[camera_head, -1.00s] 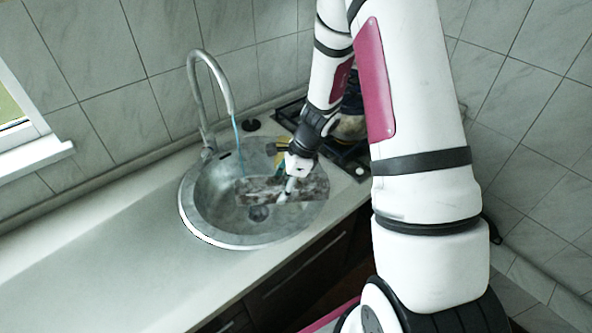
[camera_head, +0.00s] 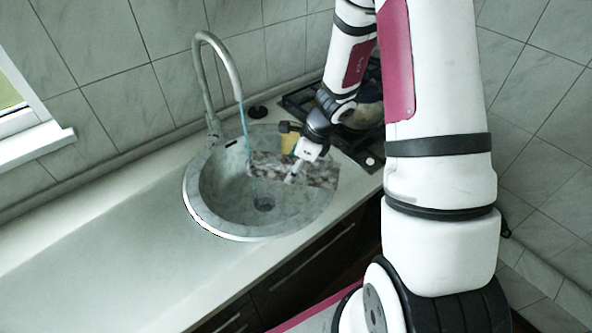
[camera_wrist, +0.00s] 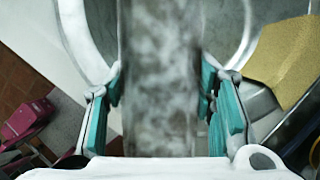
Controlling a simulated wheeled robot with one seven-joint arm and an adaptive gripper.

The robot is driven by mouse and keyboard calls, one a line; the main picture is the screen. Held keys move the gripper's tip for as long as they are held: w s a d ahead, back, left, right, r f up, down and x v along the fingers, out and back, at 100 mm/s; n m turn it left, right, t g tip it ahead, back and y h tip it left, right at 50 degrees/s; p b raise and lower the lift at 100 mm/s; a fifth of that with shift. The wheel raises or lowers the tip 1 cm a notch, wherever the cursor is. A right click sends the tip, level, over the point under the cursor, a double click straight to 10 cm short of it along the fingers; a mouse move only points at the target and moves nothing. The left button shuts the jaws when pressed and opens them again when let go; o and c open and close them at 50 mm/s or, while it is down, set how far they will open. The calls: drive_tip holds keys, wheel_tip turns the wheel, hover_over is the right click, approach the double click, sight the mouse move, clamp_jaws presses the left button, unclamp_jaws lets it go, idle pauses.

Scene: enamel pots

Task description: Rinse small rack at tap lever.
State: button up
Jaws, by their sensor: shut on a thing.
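The small rack (camera_head: 318,172) is a flat, mottled grey-brown slab in my gripper, held above the right part of the sink bowl. My gripper (camera_head: 293,174) is shut on it near its middle. In the wrist view the rack (camera_wrist: 160,60) runs lengthwise between the teal-padded fingers of my gripper (camera_wrist: 160,92). The tap (camera_head: 207,90) stands behind the sink. A thin blue water stream (camera_head: 244,120) falls from its spout past the rack's left end into the bowl. I cannot tell whether the stream touches the rack. The tap lever is not clearly distinguishable.
The round grey sink (camera_head: 205,205) is set in a pale counter (camera_head: 110,235), clear at left. A yellow item (camera_head: 289,144) lies behind my gripper by the sink. A dark hob (camera_head: 368,150) with a pot is at right, partly hidden by my arm. A black disc (camera_head: 257,112) lies behind.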

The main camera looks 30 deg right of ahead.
drive_tip(key=w+f+b, duration=0.2)
drive_tip(key=w+b, duration=0.2)
drive_tip(key=w, duration=0.5)
drive_tip(key=shift+a, duration=0.35)
drive_tip(key=shift+r, duration=0.1)
idle(0.3)
drive_tip(key=shift+d, duration=0.15)
drive_tip(key=shift+w+d, duration=0.1)
drive_tip(key=shift+d, duration=0.35)
drive_tip(key=shift+a, duration=0.2)
drive_tip(key=shift+a, duration=0.4)
drive_tip(key=shift+d, duration=0.2)
drive_tip(key=shift+d, duration=0.4)
